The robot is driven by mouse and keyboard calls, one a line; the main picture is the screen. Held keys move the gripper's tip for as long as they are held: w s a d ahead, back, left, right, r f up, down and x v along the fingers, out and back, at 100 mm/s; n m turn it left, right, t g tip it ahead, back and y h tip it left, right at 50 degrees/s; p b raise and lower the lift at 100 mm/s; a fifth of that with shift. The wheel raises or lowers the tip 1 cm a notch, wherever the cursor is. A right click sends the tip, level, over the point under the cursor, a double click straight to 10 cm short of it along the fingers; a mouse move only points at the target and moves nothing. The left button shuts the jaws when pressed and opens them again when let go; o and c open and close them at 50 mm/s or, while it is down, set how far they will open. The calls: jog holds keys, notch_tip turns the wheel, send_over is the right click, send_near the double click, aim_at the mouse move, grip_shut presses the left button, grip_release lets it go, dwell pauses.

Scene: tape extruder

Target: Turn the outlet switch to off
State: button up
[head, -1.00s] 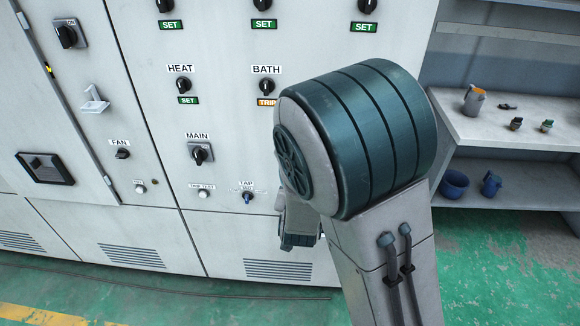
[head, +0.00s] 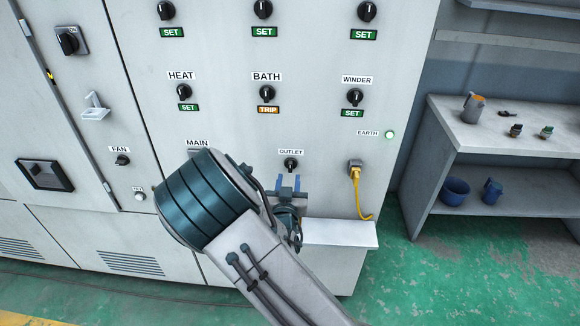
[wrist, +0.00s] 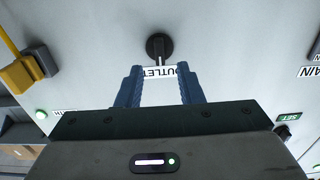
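The outlet switch (head: 290,164) is a black round knob under the OUTLET label (head: 291,152) on the light grey cabinet front. In the wrist view the knob (wrist: 158,47) shows upside down, with a pale pointer bar running towards the label. My gripper (head: 290,182) is just below the knob in the head view. Its two blue fingers are apart, with nothing between them. In the wrist view my gripper (wrist: 160,75) points at the panel, with its fingertips either side of the label and short of the knob in the picture. Contact with the panel cannot be told.
A yellow cable plug (head: 355,170) sits in a socket to the right, with a lit green EARTH lamp (head: 389,135) above. A white ledge (head: 340,233) juts out below. The BATH knob (head: 267,92) is above. A side bench (head: 470,135) stands at the right.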

aim_at(290, 168)
jog(key=w+p, duration=0.1)
jog(key=w, duration=0.4)
jog(key=shift+w+d, duration=0.15)
jog(key=shift+w, duration=0.2)
grip_shut()
